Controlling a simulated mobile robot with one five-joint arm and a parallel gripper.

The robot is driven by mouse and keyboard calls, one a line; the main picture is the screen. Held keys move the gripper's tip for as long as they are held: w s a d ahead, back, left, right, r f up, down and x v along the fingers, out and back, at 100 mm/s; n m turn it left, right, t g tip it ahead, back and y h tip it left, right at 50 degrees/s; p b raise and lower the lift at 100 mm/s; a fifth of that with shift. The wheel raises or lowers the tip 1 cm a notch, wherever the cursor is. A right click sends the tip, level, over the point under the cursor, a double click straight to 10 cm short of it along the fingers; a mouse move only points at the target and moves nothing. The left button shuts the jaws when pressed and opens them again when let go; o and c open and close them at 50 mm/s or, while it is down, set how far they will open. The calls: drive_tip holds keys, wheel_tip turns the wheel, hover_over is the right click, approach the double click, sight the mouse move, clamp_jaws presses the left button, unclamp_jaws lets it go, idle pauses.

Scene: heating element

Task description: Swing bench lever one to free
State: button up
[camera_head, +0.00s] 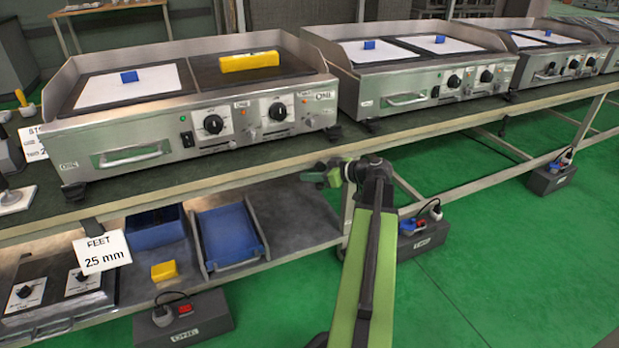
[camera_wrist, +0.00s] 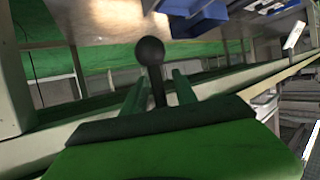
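A lever with a black ball knob (camera_wrist: 150,51) and a dark stem stands in the middle of the wrist view. My gripper (camera_wrist: 157,86) has its two green fingers apart, one on each side of the stem, with gaps showing on both sides. I cannot tell how deep the stem sits between them. In the head view my gripper (camera_head: 316,178) is by the front edge of the workbench (camera_head: 240,172), pointing left. The lever cannot be made out there.
Several steel griddles, including the near one (camera_head: 130,155), stand on the bench. A dark power box (camera_head: 185,322) is on the green floor, which is open at right.

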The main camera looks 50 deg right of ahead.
clamp_jaws()
idle(1.3)
